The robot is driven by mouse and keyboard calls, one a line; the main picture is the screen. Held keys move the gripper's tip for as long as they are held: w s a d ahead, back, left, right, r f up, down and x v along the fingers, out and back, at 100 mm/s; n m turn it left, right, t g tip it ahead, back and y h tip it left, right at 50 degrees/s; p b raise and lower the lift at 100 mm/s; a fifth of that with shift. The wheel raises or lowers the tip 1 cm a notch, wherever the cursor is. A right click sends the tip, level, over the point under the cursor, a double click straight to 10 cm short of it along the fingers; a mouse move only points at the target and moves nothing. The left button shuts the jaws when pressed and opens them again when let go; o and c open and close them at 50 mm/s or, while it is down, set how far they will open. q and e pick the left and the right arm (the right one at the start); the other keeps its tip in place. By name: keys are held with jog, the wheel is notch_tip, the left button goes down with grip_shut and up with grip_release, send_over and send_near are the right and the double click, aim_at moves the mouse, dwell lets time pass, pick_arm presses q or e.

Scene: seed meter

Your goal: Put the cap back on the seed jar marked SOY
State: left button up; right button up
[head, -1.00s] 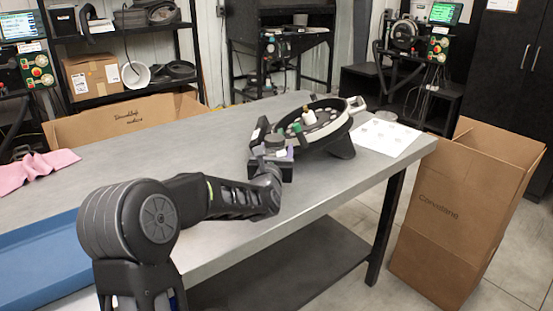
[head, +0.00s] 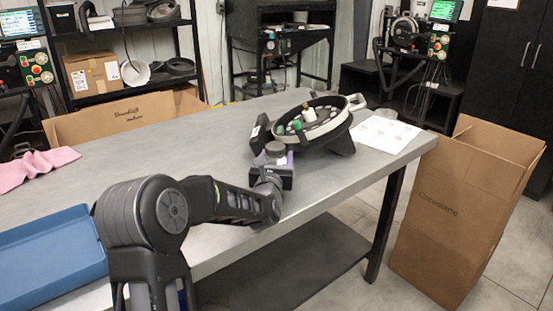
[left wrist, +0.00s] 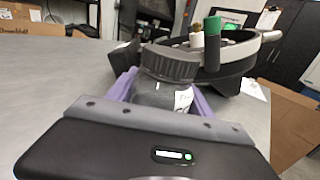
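A dark jar (left wrist: 165,95) with a white label stands between the purple fingers of my left gripper (left wrist: 165,102) in the left wrist view. The label's writing is not readable. A wide, dark ribbed cap (left wrist: 170,62) sits at the jar's top; I cannot tell if it is screwed down. The fingers flank the jar below the cap and appear closed on it. In the head view the left gripper (head: 275,167) is over the table beside the seed meter, with the dark cap (head: 276,149) showing above it. The right gripper is not in view.
The round seed meter (head: 325,120) stands tilted just behind the jar, with a green-topped post (left wrist: 212,43) close to it. A white sheet (head: 385,135) lies at the right. A blue tray (head: 50,260) and pink cloth (head: 38,168) lie at the left. The table's middle (head: 170,150) is clear.

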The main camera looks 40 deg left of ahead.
pick_arm(q)
jog(key=o, duration=0.4)
jog(key=shift+o, duration=0.2)
jog(key=shift+r, duration=0.1)
jog(key=b+v, duration=0.1)
jog(key=v, duration=1.1)
jog(key=shift+d, duration=0.1)
dwell(0.4)
